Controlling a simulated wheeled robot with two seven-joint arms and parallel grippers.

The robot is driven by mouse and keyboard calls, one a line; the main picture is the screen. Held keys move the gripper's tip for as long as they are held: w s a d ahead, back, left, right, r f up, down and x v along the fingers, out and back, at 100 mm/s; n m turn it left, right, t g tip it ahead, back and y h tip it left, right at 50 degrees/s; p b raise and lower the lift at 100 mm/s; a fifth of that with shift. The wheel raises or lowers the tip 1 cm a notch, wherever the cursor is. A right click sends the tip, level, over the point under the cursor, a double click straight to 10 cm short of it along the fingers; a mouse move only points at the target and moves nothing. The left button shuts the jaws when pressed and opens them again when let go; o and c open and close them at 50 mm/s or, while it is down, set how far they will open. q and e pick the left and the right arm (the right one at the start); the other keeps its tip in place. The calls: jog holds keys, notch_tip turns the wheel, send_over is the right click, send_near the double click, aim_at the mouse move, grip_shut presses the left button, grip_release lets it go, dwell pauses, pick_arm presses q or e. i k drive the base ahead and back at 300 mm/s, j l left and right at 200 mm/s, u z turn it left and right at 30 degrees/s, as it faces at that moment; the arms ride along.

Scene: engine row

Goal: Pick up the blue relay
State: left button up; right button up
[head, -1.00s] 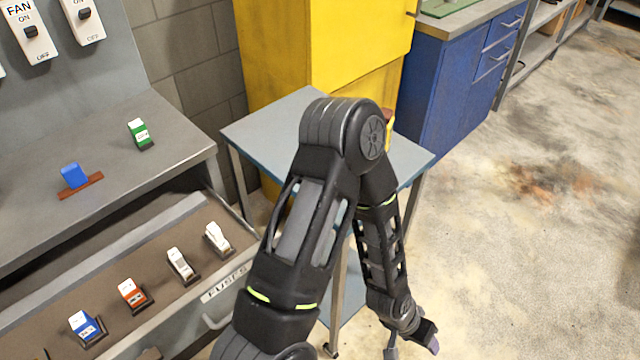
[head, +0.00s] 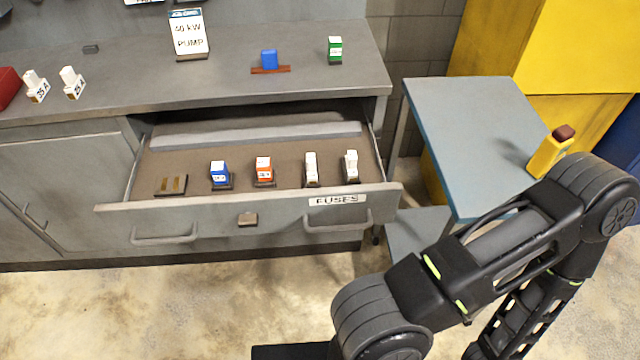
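A plain blue block (head: 269,58) stands on a reddish-brown strip (head: 270,70) on the grey bench top. A second blue piece with a white label (head: 220,173) stands in the open drawer marked FUSES, in a row with others. I cannot tell from markings which one is the relay. My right arm crosses the lower right, well away from both blue pieces, and its gripper is below the frame. My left gripper is not in view.
The open drawer (head: 120,207) also holds an orange-and-white piece (head: 264,170), two white pieces and an empty-looking socket (head: 171,185). A green-and-white piece (head: 335,50) and a pump sign (head: 189,35) stand on the bench. A side table (head: 460,120) bears a yellow object (head: 550,152).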

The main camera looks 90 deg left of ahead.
aim_at(219, 170)
jog(key=l+u, duration=0.15)
jog(key=u, duration=2.95)
jog(key=l, duration=0.1)
